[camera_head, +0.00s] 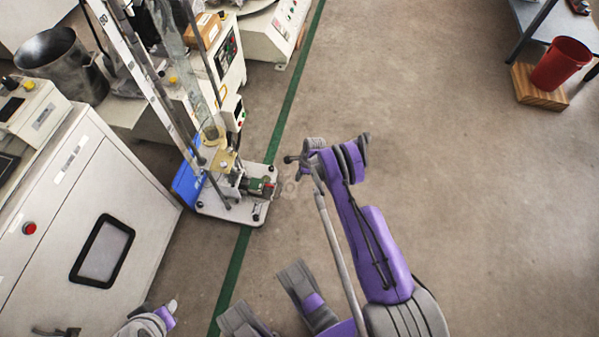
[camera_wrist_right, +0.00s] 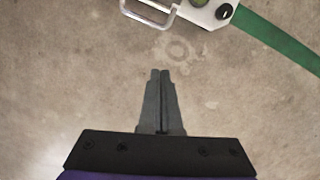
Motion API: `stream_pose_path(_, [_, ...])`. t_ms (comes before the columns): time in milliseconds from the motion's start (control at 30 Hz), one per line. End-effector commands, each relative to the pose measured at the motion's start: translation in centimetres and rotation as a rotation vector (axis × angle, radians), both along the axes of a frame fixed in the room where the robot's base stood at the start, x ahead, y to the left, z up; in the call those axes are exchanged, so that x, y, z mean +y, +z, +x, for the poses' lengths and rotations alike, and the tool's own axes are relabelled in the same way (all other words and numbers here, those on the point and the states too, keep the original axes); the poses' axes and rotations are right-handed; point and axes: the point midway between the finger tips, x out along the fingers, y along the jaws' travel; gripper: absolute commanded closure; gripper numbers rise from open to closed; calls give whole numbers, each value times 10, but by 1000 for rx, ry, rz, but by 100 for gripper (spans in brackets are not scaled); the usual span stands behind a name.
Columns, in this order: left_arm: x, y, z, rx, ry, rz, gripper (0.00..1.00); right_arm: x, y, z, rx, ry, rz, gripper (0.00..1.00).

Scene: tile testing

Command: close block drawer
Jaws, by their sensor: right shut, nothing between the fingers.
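No block or open drawer is clear in either view. The white cabinet (camera_head: 150,185) at the left of the head view has a black-framed panel (camera_head: 103,252) on its front; I cannot tell whether it is a drawer. My right gripper (camera_wrist_right: 160,76) points ahead over bare floor in the wrist view, shut and empty, touching nothing. In the head view its wrist hangs right of the tall machine, with the fingers not clear. Part of my left arm shows at the bottom left by the cabinet; its fingers cannot be made out.
A tall machine on a white base plate (camera_head: 243,216) stands left of my right wrist. A metal handle (camera_wrist_right: 148,14) shows at the wrist view's top. A green floor line (camera_head: 232,275) runs past. A red bucket (camera_head: 562,64) stands far right. The right floor is clear.

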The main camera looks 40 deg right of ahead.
Motion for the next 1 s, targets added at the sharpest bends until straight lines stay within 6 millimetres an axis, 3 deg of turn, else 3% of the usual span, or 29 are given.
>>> stream_pose_path(133, [0, -8, 2, 0, 0, 0, 72, 8, -32, 5, 0, 2, 0, 100])
stream_pose_path(400, [0, -14, 3, -1, 0, 0, 72, 36, -38, 22, -2, 1, -2, 100])
stream_pose_path(1000, [0, -13, 3, -1, 0, 0, 72, 48, -38, 19, -1, 3, -2, 100])
